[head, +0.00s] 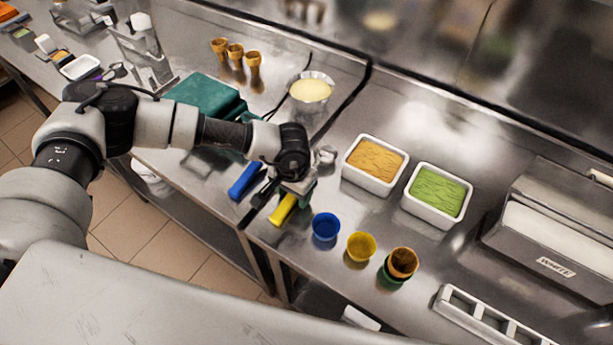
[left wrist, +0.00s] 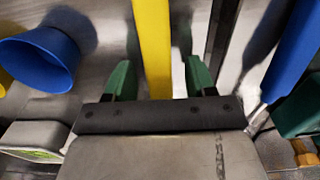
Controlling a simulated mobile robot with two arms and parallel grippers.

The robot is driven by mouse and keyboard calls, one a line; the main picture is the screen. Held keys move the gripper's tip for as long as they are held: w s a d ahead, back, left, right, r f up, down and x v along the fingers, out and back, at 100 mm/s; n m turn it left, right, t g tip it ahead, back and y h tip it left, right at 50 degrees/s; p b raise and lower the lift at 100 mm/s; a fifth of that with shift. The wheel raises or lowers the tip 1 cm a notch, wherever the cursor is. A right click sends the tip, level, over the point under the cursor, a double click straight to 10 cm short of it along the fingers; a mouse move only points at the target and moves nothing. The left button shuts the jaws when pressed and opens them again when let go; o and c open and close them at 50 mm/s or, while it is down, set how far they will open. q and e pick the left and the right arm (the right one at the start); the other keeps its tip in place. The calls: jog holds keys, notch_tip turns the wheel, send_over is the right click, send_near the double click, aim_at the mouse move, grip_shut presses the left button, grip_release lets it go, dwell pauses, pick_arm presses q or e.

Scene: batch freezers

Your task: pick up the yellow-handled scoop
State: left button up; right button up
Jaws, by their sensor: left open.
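The yellow-handled scoop (head: 283,209) lies on the steel counter near its front edge. In the head view its handle shows below my left gripper (head: 293,194), and the gripper hides the rest. In the left wrist view the yellow handle (left wrist: 151,40) runs between the two green fingertips of my left gripper (left wrist: 160,78). The fingers are open, one on each side of the handle, with gaps visible. My right gripper is not in view.
A blue handle (head: 244,180) lies left of the gripper. Blue (head: 326,227) and yellow (head: 361,247) cups stand to the right, by a brown cup (head: 403,262). Behind are orange (head: 375,160) and green (head: 437,191) tubs. A teal box (head: 203,97) stands back left.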

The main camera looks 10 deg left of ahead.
pick_arm(q)
jog(key=shift+c, duration=0.4)
jog(key=c, duration=0.9)
jog(key=shift+c, duration=0.2)
